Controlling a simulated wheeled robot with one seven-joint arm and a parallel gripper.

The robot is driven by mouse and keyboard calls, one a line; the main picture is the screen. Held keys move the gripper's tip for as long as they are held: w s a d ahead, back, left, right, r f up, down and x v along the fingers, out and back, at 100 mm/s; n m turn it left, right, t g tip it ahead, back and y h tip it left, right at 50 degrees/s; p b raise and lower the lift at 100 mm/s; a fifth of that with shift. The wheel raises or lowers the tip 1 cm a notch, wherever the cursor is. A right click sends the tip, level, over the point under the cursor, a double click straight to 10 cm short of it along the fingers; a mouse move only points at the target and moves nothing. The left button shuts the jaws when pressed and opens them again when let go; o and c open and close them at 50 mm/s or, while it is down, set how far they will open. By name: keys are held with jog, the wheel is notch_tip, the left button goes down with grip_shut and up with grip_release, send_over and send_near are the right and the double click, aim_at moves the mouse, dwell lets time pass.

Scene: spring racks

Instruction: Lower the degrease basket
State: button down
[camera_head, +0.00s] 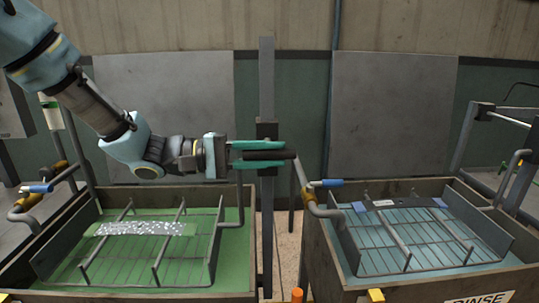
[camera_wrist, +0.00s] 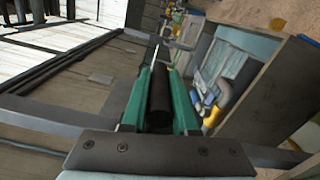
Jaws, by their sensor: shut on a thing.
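My gripper (camera_head: 283,154) has its green fingers shut around a dark cylindrical handle (camera_head: 265,155) beside the upright post between the two tanks. The wrist view also shows the handle (camera_wrist: 160,98) between the fingers. The left tank (camera_head: 240,245) holds green liquid and a grey wire basket (camera_head: 210,255). A thin rod rises from this basket's right side toward the handle; their join is hidden by the gripper. The basket sits inside the tank, its bars showing against the green. A pale speckled strip (camera_head: 140,228) lies across it. How deep the basket sits is hard to tell.
The right tank (camera_head: 318,245), marked RINSE, holds blue liquid and another wire basket (camera_head: 410,258). The grey post (camera_head: 266,85) stands between the tanks. Another valve (camera_head: 37,188) is at far left.

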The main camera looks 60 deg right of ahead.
notch_tip(320, 180, down, 16)
jog(key=b, duration=1.3)
jog(key=shift+f+b, duration=0.15)
jog(key=shift+b, duration=0.25)
jog(key=shift+a+f, duration=0.1)
jog(key=shift+a, duration=0.05)
jog(key=c, duration=1)
grip_release()
jog(key=o, duration=0.3)
jog(key=shift+r, duration=0.2)
jog(key=shift+b+v, duration=0.8)
jog(key=shift+v, duration=4.55)
jog(key=shift+f, duration=0.1)
